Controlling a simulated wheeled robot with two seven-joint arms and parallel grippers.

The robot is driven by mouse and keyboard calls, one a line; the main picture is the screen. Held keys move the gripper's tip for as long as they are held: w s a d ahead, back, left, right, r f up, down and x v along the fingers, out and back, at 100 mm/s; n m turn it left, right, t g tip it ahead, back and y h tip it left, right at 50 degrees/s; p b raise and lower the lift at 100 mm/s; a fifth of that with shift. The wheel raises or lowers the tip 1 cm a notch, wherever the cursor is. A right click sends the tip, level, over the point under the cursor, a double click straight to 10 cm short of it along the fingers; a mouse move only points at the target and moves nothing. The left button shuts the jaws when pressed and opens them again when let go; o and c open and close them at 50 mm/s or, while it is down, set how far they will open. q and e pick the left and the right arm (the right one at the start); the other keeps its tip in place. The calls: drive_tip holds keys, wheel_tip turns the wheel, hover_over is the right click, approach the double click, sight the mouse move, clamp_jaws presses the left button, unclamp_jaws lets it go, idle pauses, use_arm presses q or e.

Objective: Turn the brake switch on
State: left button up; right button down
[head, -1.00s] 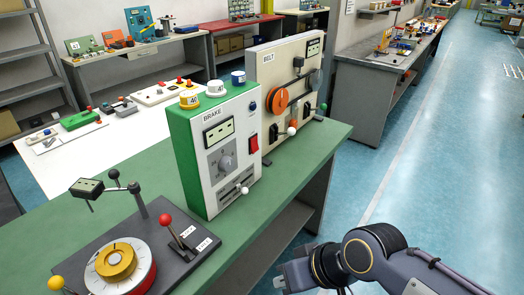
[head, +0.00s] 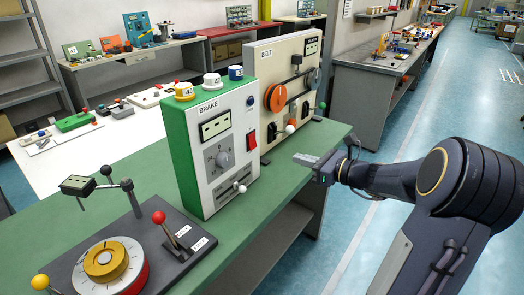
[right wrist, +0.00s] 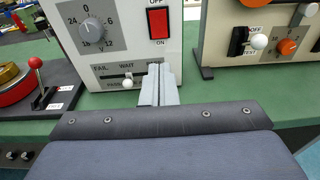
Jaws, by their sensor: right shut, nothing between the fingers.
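The brake box (head: 215,150) is a white panel with a green side and the label BRAKE, standing upright on the green bench. Its red rocker switch (head: 252,139) is at the right of the panel. In the right wrist view the red switch (right wrist: 158,22) shows above my fingers, with ON printed below it. My right gripper (head: 298,159) is shut and empty, to the right of the box in the head view and apart from the switch. In the right wrist view its closed fingertips (right wrist: 158,70) point at the panel below the switch. My left gripper is not in view.
A dial (right wrist: 91,30) and a slider with a white knob (right wrist: 127,84) are on the brake panel. The BELT box (head: 285,85) stands behind. A lever with a red knob (head: 158,217) is on a dark base at front left. The blue floor at right is free.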

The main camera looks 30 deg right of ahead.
sight(254, 147)
drive_tip(key=shift+w, duration=0.1)
drive_tip(key=p+x, duration=0.1)
drive_tip(key=x, duration=1.3)
drive_tip(key=shift+a+p, duration=0.1)
drive_tip(key=shift+p, duration=0.3)
